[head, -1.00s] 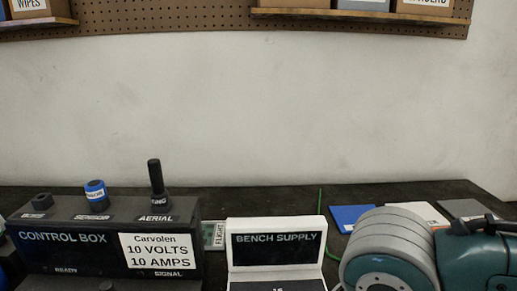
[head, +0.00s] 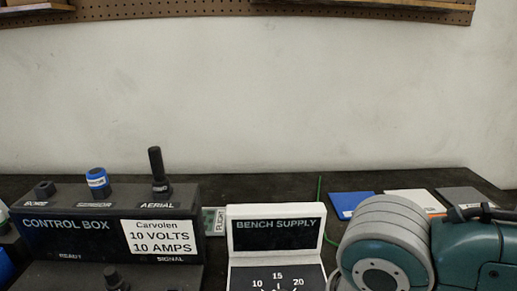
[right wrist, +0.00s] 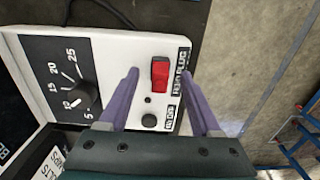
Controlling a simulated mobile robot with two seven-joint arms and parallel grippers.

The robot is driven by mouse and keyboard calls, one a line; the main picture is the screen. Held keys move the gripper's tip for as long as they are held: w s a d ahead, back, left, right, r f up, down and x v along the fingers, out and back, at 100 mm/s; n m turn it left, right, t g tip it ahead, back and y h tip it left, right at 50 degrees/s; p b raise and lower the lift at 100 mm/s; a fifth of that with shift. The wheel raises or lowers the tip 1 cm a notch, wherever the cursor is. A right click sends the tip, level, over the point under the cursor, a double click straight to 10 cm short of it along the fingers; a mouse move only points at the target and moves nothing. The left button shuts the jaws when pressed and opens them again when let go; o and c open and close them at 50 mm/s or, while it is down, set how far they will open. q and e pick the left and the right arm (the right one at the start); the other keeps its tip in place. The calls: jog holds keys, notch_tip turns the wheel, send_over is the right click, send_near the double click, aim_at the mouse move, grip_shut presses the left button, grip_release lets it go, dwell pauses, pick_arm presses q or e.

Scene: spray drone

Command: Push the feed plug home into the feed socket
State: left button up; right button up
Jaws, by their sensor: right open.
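My right gripper (right wrist: 160,76) is open, its two purple fingers spread over the white front panel of the bench supply (right wrist: 110,52). A red block (right wrist: 160,74) on the panel lies between the fingertips in the picture; contact cannot be told. A label beside it seems to read "feed plug", so it may be the plug. A small dark hole (right wrist: 147,99) and a round black part (right wrist: 149,121) lie below it; I cannot tell whether either is the feed socket. In the head view my right gripper is out of frame. My left gripper is not in view.
The control box (head: 60,238) stands left of the bench supply (head: 276,211), with a blue-banded connector (head: 97,183) and a black aerial (head: 156,170) on top. Blue, white and grey flat pieces lie at the back right. A green cable (head: 319,195) runs behind the supply.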

jog(key=shift+c, duration=0.4)
grip_shut()
dwell(0.8)
jog(key=shift+r, duration=0.15)
jog(key=shift+r+p, duration=1.3)
jog(key=shift+p, duration=0.2)
jog(key=shift+r+p, duration=1.6)
jog(key=shift+p, duration=0.1)
jog(key=shift+f, duration=0.1)
